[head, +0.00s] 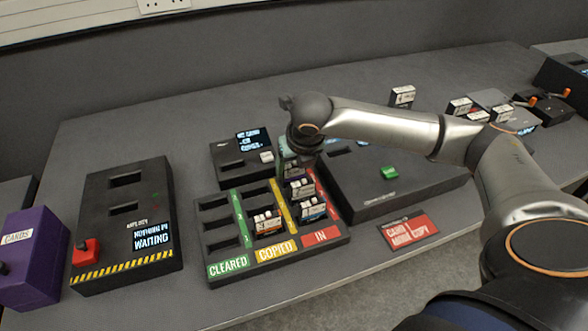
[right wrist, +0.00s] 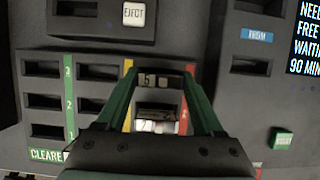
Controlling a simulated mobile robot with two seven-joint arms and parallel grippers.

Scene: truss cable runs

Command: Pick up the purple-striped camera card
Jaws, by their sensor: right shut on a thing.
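A black card rack (head: 222,237) has slot columns labelled CLEARED, COPIED and IN. A blue-striped card (head: 313,209) stands in the front IN slot. An orange-striped card (head: 267,222) stands in the front COPIED slot. My left gripper is not in view.
A black box reading WAITING (head: 125,225) with a red button stands left of the rack, beside a purple CARDS box (head: 30,255). A larger black unit with a green button (head: 389,173) is right of the rack. A red card-mode sign (head: 409,231) lies in front.

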